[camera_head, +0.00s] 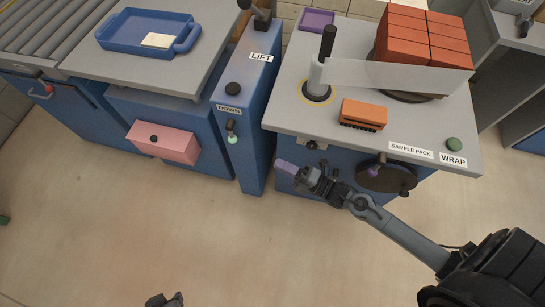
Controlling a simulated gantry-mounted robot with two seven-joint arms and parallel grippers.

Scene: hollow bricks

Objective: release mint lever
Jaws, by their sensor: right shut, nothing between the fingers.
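The mint lever (232,138) is a small lever with a dark upper part and a mint-green tip. It sits on the front of the blue column below the DOWN label. My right gripper (288,169) is shut and empty, to the right of and below the lever in the picture and apart from it. A lavender piece shows at its tip; I cannot tell whether it belongs to the fingers. A dark part of my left gripper (165,300) shows at the bottom edge, far from the lever; its fingers are not clear.
A pink box front (162,142) juts out left of the column. On the right, a bench (285,110) carries red bricks (425,38), an orange brush-like block (363,115) and a wrap post (318,75). A black handwheel (386,178) sticks out below. The floor in front is clear.

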